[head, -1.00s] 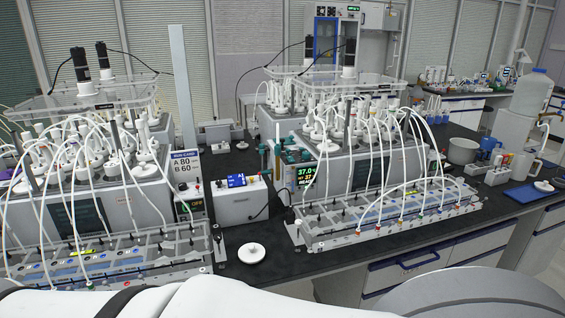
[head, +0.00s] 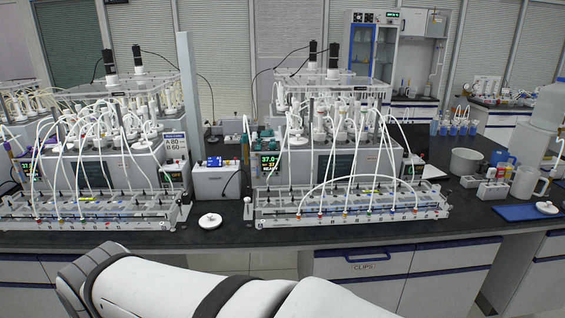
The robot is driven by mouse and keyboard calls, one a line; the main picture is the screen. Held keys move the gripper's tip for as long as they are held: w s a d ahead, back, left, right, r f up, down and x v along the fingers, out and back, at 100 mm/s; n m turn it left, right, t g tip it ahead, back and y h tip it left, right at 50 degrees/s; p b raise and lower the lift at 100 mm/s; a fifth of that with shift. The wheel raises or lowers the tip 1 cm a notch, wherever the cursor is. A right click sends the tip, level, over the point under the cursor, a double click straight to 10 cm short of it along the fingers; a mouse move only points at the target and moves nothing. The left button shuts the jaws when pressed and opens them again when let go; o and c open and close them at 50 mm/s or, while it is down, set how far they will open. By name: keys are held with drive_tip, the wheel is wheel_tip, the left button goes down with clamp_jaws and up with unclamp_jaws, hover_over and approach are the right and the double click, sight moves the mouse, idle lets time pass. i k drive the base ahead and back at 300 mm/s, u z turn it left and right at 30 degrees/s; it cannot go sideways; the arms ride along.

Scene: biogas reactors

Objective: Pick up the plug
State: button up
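A white round plug-like piece (head: 210,220) with a small knob on top lies on the black bench top, in the gap between the two reactor units and near the bench's front edge. A similar white piece (head: 547,208) lies on a blue mat (head: 515,212) at the far right. I cannot tell for sure which of them is the plug. My white arm crosses the bottom of the head view, in front of the bench. My gripper is not in view.
The left tube rack (head: 90,208) and right tube rack (head: 350,205) flank the gap, with looping white tubes above. A white box (head: 216,183) stands behind it. A grey pot (head: 466,161), bottles and a mug (head: 524,182) stand at right.

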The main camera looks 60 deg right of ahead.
sight(210, 221)
drive_tip(key=z, duration=0.05)
drive_tip(key=k, duration=0.1)
drive_tip(key=z, duration=2.2)
drive_tip(key=i, duration=1)
drive_tip(key=u, duration=1.3)
drive_tip(key=k, duration=0.4)
